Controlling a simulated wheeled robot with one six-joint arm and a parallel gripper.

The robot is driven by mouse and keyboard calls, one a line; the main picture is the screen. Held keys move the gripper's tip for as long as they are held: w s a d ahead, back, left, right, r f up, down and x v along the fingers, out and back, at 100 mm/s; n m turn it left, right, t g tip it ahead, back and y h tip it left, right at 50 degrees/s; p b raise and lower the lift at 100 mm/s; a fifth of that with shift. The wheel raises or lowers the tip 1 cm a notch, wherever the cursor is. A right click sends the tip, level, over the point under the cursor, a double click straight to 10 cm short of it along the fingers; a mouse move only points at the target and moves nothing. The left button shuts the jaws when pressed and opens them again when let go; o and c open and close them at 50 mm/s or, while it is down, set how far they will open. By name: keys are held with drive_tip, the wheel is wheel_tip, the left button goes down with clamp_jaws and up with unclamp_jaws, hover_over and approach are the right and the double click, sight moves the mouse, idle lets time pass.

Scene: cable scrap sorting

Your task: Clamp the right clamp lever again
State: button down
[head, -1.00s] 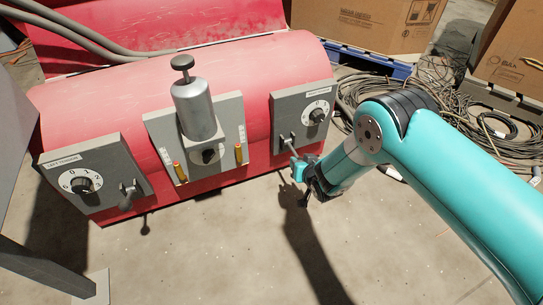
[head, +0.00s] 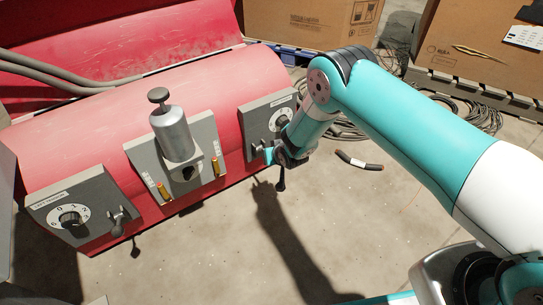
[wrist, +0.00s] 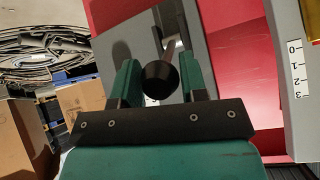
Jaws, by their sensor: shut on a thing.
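The right clamp lever (head: 259,148) is on the grey right panel (head: 246,127), below its dial (head: 279,119). In the wrist view its metal arm (wrist: 172,42) runs up from a round black knob (wrist: 160,80). My gripper (head: 272,155) is at this lever, in front of the panel. In the wrist view my gripper (wrist: 158,76) has its green fingers on both sides of the knob and is shut on it. In the head view my gripper and forearm hide much of the lever. The left clamp lever (head: 119,222) is on the left panel (head: 84,193).
The red machine drum (head: 80,130) carries a central grey plate with a metal cylinder (head: 173,135) and brass pins (head: 163,192). A short black cable piece (head: 358,160) lies on the floor at right, near coiled cables and boxes (head: 310,25). The front floor is clear.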

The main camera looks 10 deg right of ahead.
drive_tip(key=shift+w+a+r, duration=0.15)
drive_tip(key=shift+w+r, duration=0.15)
drive_tip(key=shift+r, duration=0.05)
drive_tip(key=c, duration=0.9)
unclamp_jaws()
drive_tip(key=shift+o, duration=1.1)
drive_tip(key=shift+s+f, duration=0.15)
drive_tip(key=p+v, duration=0.7)
drive_tip(key=v, duration=1)
drive_tip(key=shift+s, duration=0.25)
